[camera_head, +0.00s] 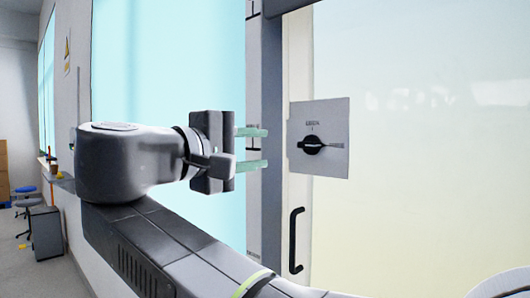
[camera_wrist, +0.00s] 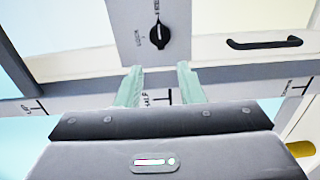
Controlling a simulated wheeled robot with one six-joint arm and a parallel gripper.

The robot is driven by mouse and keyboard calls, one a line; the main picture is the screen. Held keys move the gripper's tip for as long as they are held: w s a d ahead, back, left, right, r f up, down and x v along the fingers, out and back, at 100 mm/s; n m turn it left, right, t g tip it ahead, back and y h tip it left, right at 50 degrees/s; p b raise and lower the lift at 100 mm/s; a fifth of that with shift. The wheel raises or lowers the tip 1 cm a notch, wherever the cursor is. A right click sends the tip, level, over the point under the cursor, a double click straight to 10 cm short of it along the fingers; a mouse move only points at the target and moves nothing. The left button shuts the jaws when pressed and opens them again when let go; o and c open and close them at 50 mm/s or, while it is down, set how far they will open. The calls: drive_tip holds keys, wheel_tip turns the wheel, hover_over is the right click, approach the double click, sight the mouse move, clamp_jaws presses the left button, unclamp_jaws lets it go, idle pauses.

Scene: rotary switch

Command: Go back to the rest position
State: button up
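The rotary switch (camera_head: 313,146) is a black knob on a grey square plate (camera_head: 335,113). In the head view its pointer lies horizontally. In the wrist view the knob (camera_wrist: 159,36) shows at the top centre, beyond my fingertips. My gripper (camera_head: 252,149) points right toward the plate, left of the knob and apart from it. In the wrist view the two pale green fingers (camera_wrist: 161,73) are spread with an empty gap between them.
A black door handle (camera_head: 295,240) is below the plate, and also shows in the wrist view (camera_wrist: 265,43). A grey vertical frame post (camera_head: 264,130) stands behind my fingertips. A grey cabinet (camera_head: 46,232) and blue stool (camera_head: 25,190) are far left, with open floor near them.

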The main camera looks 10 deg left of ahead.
sight(307, 144)
drive_tip(key=shift+b+x, duration=0.45)
drive_tip(key=shift+x, duration=6.05)
drive_tip(key=shift+s+a, duration=0.1)
drive_tip(key=shift+w+d, duration=0.4)
drive_tip(key=shift+w, duration=0.05)
drive_tip(key=shift+r+n+p, duration=0.3)
drive_tip(key=shift+p, duration=0.3)
drive_tip(key=n+p, duration=0.4)
drive_tip(key=p, duration=0.1)
drive_tip(key=shift+r+n, duration=0.1)
drive_tip(key=shift+n, duration=0.3)
drive_tip(key=shift+n+p, duration=1.1)
drive_tip(key=shift+a+n+p, duration=0.1)
drive_tip(key=shift+n+p, duration=0.4)
drive_tip(key=shift+n, duration=0.1)
drive_tip(key=shift+f, duration=0.25)
